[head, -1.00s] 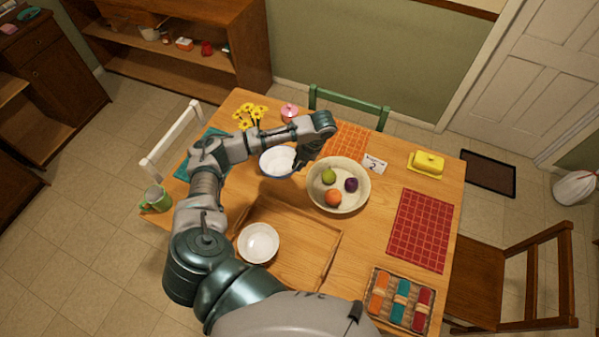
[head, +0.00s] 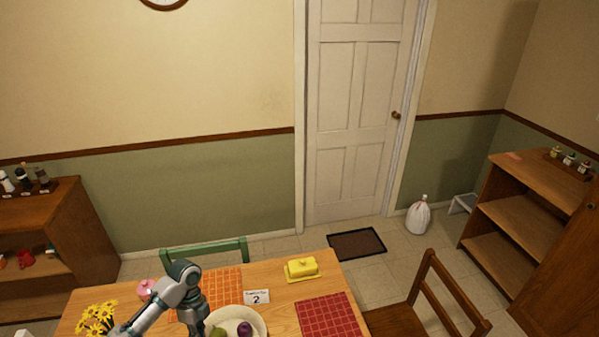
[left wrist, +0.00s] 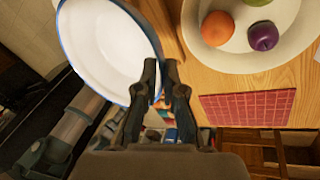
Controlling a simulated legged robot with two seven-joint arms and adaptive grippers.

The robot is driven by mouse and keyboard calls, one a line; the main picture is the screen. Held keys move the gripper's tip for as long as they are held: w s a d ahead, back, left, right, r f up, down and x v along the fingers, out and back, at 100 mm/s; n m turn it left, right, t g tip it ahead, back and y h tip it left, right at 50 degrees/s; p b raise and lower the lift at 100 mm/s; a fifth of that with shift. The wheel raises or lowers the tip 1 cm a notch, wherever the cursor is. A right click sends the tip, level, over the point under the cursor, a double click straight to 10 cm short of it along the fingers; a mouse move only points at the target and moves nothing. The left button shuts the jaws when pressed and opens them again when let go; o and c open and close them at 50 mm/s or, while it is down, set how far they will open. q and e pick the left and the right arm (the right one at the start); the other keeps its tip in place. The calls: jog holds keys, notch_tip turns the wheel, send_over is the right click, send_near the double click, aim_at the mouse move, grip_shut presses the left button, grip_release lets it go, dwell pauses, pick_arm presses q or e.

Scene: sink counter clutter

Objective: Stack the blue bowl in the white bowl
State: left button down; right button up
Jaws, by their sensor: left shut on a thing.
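The blue bowl (left wrist: 107,48), white inside with a blue rim, fills the upper left of the left wrist view. My left gripper (left wrist: 160,78) is shut on its rim, and the bowl hangs tilted to the left of the fingers. In the head view only part of my left arm shows at the bottom edge; the held bowl is out of that picture. The white bowl is not in view now. My right gripper is not in view.
A cream fruit bowl (head: 258,322) with fruit stands beside my left arm; it also shows in the left wrist view (left wrist: 240,62). Yellow flowers (head: 97,318), a number card (head: 256,297), a yellow butter dish (head: 302,268) and a red placemat (head: 328,316) are on the table.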

pick_arm(q)
jog(key=d+r+n+t+h, duration=0.1)
jog(key=d+n, duration=0.3)
jog(key=n, duration=0.6)
jog(key=d+r+n+t+h+b, duration=0.1)
jog(key=d+n+t, duration=0.3)
jog(key=n, duration=0.7)
jog(key=shift+w+d+r+h, duration=0.3)
jog(key=shift+w+d+r, duration=0.1)
jog(key=shift+r, duration=0.45)
jog(key=shift+s, duration=0.1)
